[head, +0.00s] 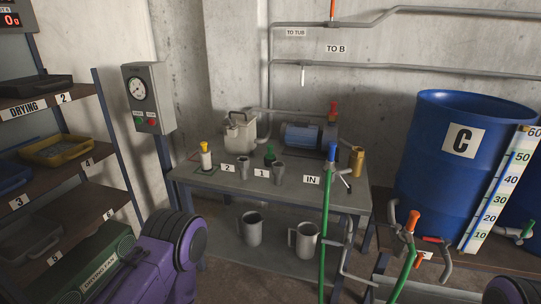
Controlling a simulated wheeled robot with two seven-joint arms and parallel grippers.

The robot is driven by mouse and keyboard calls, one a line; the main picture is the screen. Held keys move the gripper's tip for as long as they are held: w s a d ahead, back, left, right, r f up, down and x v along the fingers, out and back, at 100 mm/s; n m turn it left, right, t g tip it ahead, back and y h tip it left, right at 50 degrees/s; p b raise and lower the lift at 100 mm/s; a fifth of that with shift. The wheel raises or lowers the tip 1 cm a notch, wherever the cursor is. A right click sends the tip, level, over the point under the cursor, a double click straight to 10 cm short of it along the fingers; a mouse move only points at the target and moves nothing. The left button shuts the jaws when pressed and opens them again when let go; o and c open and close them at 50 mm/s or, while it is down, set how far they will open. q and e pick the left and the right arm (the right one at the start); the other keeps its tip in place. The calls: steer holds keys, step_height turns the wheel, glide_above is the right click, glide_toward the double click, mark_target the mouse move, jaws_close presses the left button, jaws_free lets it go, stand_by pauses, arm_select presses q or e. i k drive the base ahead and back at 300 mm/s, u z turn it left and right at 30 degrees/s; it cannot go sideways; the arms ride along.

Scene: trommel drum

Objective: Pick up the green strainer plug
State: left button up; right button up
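A small dark green piece (269,156), which looks like the green strainer plug, stands upright on the grey metal table (222,182). It is behind the two small grey cups and left of the blue pump motor. It is small and dark, so its exact shape is hard to tell, and its lower part is partly hidden by the cups. Neither of my grippers is in view.
A grey cup (243,168) and another cup (278,172) stand near the plug. A yellow-capped white post (206,157) is at left, the blue motor (301,136) behind. A green pipe (325,210) rises in front. Shelves (104,138) stand left, a blue drum (432,185) right.

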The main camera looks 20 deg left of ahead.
mark_target(269, 156)
steer(key=z, duration=0.2)
steer(key=k, duration=0.35)
steer(key=u, duration=1.05)
steer(key=i, duration=0.95)
steer(key=z, duration=0.55)
steer(key=i, duration=0.8)
steer(key=z, duration=0.65)
